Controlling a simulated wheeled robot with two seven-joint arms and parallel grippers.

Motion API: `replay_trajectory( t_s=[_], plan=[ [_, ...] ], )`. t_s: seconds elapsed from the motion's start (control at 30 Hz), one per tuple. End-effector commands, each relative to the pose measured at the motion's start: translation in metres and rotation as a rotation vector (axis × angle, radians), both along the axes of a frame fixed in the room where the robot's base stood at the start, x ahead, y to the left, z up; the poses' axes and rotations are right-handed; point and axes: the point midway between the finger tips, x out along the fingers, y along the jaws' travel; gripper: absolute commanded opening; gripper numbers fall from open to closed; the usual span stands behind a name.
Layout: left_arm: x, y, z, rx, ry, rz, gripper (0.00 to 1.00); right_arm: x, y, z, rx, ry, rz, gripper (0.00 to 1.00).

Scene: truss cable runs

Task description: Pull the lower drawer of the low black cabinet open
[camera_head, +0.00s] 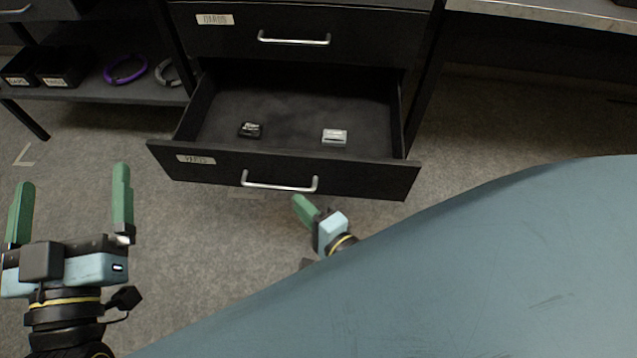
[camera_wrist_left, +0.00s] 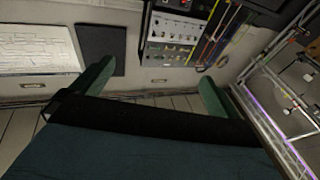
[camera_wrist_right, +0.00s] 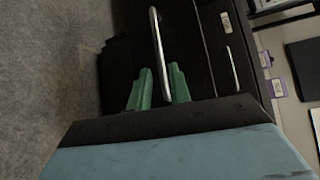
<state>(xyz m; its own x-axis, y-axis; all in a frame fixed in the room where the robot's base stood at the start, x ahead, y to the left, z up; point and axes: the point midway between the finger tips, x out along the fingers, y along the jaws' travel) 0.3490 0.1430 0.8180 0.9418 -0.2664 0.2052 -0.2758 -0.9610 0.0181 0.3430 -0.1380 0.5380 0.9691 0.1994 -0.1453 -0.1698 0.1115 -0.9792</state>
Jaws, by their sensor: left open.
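The lower drawer (camera_head: 285,170) of the low black cabinet stands well out, its inside visible from above. Its silver bar handle (camera_head: 280,187) is on the drawer front and also shows in the right wrist view (camera_wrist_right: 156,40). My right gripper (camera_head: 305,205) is just below and in front of the handle's right part. In the right wrist view its green fingers (camera_wrist_right: 160,85) are close together at one end of the handle; whether they grip it I cannot tell. My left gripper (camera_head: 70,205) is open and empty, left of the drawer.
Inside the drawer lie a small black item (camera_head: 250,130) and a small grey item (camera_head: 334,136). The upper drawer (camera_head: 355,45) is shut. A shelf at left holds black bins (camera_head: 62,72) and a purple ring (camera_head: 125,69). My blue arm link covers the lower right. Carpet is clear before the drawer.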

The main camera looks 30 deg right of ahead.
Motion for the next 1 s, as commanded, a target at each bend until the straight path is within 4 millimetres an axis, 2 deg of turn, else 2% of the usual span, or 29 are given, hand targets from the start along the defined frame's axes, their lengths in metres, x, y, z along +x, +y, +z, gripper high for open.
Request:
replay_trajectory(
  t_s=[0.1,0.33,1.0],
  plan=[
    [0.002,0.003,-0.017,0.034,0.108,0.008,1.00,-0.023,-0.005,0.004,-0.001,0.003,0.002,0.20],
    [0.003,0.007,-0.040,0.073,0.237,0.017,1.00,-0.048,-0.010,0.007,0.001,0.001,0.000,0.20],
    [0.002,0.007,-0.045,0.080,0.262,0.017,1.00,-0.051,-0.010,0.009,-0.004,-0.004,0.003,0.20]
  ],
)
